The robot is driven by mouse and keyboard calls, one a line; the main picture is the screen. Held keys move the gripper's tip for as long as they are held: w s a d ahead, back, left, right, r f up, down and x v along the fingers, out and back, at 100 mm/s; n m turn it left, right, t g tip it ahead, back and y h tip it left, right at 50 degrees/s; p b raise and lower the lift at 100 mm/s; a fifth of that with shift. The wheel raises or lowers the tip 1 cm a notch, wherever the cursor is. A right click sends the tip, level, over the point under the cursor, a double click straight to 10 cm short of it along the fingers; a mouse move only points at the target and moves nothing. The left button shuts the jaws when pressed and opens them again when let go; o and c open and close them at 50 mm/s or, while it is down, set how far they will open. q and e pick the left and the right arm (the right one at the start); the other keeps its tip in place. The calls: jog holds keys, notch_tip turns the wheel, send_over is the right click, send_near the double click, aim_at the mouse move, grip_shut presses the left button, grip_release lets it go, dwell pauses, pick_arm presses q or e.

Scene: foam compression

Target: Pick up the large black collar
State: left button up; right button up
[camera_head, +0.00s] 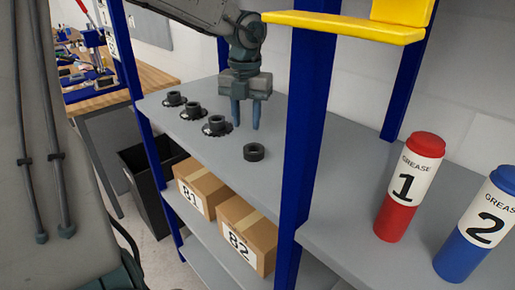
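A plain black ring-shaped collar (254,152) lies flat on the grey upper shelf, nearest the shelf's front right. Three dark collars with wider flanged bases stand in a row behind and to its left: a near one (217,126), a middle one (192,111) and a far one (174,98). My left gripper (246,126) points down above the shelf, its two fingers apart with nothing between them. It appears just behind the plain collar and to the right of the near flanged collar. My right gripper is not in view.
Blue posts (307,120) frame the grey shelf (165,125). Boxes 81 (202,186) and 82 (247,235) sit on the shelf below. Red grease tube 1 (408,190) and blue grease tube 2 (478,230) stand right of the post. A yellow bracket (345,27) juts out above.

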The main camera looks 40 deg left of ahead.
aim_at(246, 147)
pick_arm(q)
jog(key=shift+s+a+f, duration=0.15)
jog(key=shift+f, duration=0.8)
notch_tip(246, 147, down, 5)
jog(key=shift+r+p, duration=0.1)
jog(key=shift+p, duration=1.1)
jog(key=shift+f, duration=0.4)
jog(key=shift+r, duration=0.1)
grip_shut()
